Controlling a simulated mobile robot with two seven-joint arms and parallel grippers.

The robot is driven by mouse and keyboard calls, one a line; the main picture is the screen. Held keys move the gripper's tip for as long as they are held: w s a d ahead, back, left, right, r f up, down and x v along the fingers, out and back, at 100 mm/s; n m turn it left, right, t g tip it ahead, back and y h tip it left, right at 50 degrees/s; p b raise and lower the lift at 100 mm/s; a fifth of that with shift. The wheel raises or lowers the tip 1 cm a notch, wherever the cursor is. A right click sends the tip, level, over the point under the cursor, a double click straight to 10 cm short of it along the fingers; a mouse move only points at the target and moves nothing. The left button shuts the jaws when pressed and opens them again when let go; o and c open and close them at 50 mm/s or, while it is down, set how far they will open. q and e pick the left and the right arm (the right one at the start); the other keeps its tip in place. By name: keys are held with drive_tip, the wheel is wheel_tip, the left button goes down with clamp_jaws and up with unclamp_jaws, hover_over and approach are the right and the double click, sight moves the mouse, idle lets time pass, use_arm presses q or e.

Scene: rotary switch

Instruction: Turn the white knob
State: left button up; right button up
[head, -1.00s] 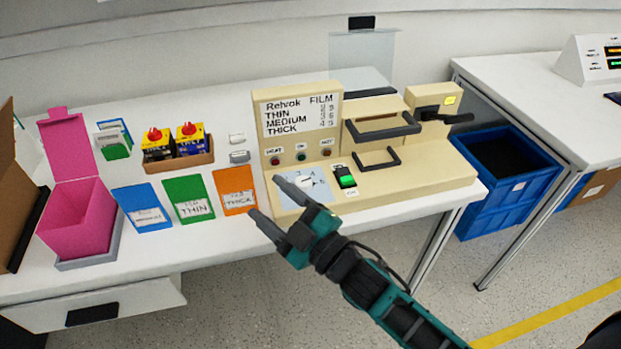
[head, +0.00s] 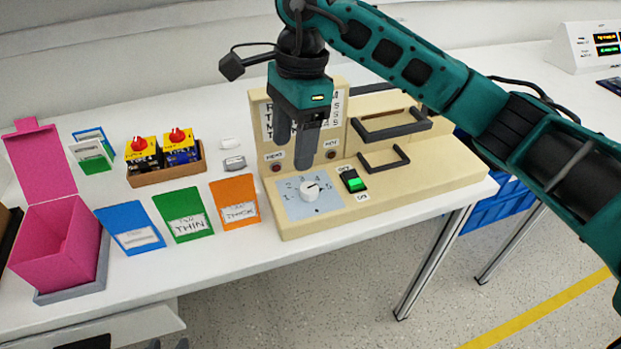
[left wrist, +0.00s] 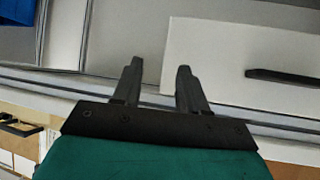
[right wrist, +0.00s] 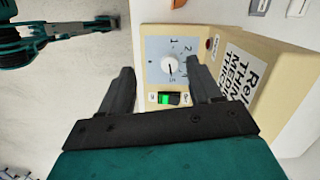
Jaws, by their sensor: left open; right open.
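The white knob (head: 311,192) sits on a pale blue numbered dial plate on the front of the beige machine (head: 420,180). Its dark mark points toward the upper right in the head view. My right gripper (head: 293,153) points down above and behind the knob, fingers open and empty. In the right wrist view, the knob (right wrist: 170,64) shows between the two open fingers (right wrist: 161,68), apart from them. My left gripper is outside the head view; in the left wrist view its fingers (left wrist: 160,66) are open and empty, facing the white table and drawer.
A green-lit switch (head: 355,183) is right of the knob, and dark handles (head: 385,160) rise behind it. Orange (head: 235,203), green and blue folders lie to the left, beside a pink box (head: 60,245).

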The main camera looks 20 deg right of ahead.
sight(309, 187)
drive_tip(key=shift+t+h, duration=0.3)
drive_tip(key=shift+h, duration=0.5)
drive_tip(key=d+f, duration=0.1)
drive_tip(key=f, duration=0.2)
drive_tip(key=w+d+f, duration=0.1)
drive_tip(key=f, duration=0.3)
drive_tip(key=d+f, duration=0.1)
drive_tip(key=f, duration=0.3)
drive_tip(key=shift+w+f+b, duration=0.1)
drive_tip(key=shift+w+b, duration=0.05)
drive_tip(key=shift+b, duration=0.25)
drive_tip(key=c, duration=1)
